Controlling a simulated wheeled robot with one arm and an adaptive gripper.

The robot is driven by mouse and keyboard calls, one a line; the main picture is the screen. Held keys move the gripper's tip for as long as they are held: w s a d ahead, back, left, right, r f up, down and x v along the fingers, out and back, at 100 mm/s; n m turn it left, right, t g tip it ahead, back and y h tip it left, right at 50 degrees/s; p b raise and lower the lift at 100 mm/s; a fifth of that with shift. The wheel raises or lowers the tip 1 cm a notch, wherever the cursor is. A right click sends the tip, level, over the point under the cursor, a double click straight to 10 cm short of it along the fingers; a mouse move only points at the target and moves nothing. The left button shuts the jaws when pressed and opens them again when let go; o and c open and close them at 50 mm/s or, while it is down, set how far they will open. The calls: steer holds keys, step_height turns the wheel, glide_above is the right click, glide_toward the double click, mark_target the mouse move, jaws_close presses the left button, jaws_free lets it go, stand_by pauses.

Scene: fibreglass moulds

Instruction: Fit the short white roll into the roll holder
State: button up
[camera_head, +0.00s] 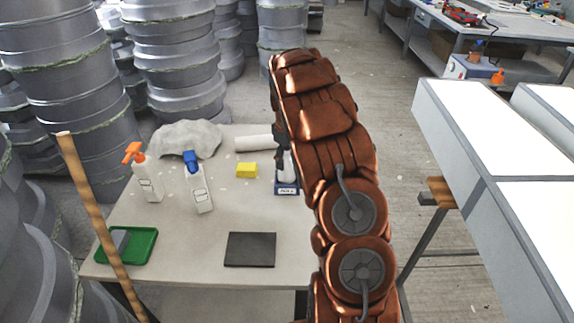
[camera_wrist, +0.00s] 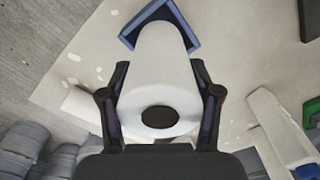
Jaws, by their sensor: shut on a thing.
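The short white roll (camera_wrist: 158,70) is between the two fingers of my gripper (camera_wrist: 160,100) in the wrist view, its dark core hole facing the camera. My gripper is shut on it. The blue roll holder (camera_wrist: 187,30) shows around the far end of the roll. In the head view the roll (camera_head: 287,168) stands roughly upright over the holder (camera_head: 287,190), which sits near the table's right side with a label on its front. My arm partly hides both. I cannot tell whether the roll's lower end touches the holder or is fully inside it.
A wooden pole (camera_head: 95,215) stands at left.

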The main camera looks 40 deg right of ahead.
mark_target(287, 166)
steer(key=shift+s+f+p, duration=0.1)
steer(key=shift+f+p, duration=0.3)
steer(key=shift+f, duration=1.35)
steer(key=shift+f, duration=0.2)
steer(key=o, duration=1.3)
steer(key=shift+r, duration=0.1)
